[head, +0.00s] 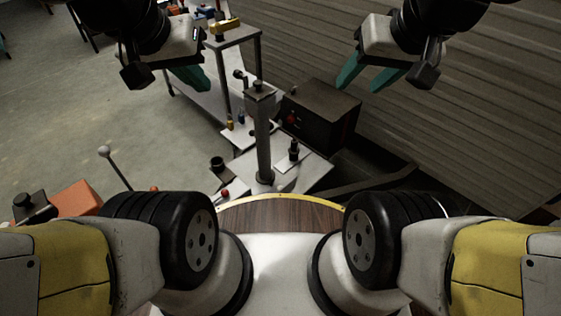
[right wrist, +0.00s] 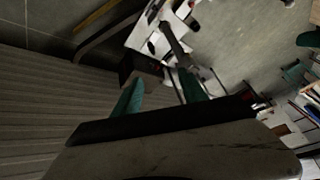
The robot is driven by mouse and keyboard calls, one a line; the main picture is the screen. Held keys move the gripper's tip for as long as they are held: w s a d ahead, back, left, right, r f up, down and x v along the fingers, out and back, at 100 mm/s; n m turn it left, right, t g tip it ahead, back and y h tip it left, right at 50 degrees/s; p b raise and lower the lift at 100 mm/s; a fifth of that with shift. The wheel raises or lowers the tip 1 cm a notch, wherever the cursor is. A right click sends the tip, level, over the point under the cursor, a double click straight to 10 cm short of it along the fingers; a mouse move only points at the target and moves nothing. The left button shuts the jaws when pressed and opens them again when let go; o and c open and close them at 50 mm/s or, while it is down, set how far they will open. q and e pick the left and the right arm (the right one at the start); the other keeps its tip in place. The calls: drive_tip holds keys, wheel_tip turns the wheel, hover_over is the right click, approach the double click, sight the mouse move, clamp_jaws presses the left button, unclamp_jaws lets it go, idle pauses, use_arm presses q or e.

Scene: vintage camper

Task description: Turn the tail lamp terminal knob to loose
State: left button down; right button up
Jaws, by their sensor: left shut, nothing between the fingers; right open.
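I cannot tell for sure which part is the tail lamp terminal knob. A small black knob-like part (head: 293,150) stands upright on a pale plate, right of a dark post (head: 262,135). The post has a dark block with a small knob on top (head: 258,87). My left gripper (head: 200,84) is shut and empty, high at the upper left, apart from everything. My right gripper (head: 361,84) is open and empty at the upper right, in front of the ribbed wall. Its green fingers also show in the right wrist view (right wrist: 160,90), apart from the parts beyond. No labels are readable.
A dark box (head: 325,112) with a red spot stands right of the post, near the ribbed camper wall (head: 470,120). A grey bench (head: 235,38) with a yellow item is behind. An orange box (head: 72,200) is at left. Open floor (head: 60,110) lies left.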

drive_tip(key=w+f+n+g+h, duration=0.1)
drive_tip(key=w+f, duration=0.4)
drive_tip(key=w, duration=0.3)
drive_tip(key=w+a+f+n+g+h, duration=0.1)
drive_tip(key=w+f+h, duration=0.1)
drive_tip(key=w+f, duration=0.45)
drive_tip(key=w+f+n+g+h, duration=0.1)
drive_tip(key=w+f+g, duration=0.15)
drive_tip(key=w, duration=0.75)
drive_tip(key=n+g+y, duration=0.1)
drive_tip(key=n+g, duration=0.1)
hover_over(280, 187)
drive_tip(key=shift+t, duration=0.25)
drive_tip(key=f, duration=4.8)
drive_tip(key=shift+s+f, duration=0.3)
wheel_tip(280, 187, down, 8)
drive_tip(key=shift+f, duration=0.1)
drive_tip(key=shift+c, duration=0.4)
clamp_jaws()
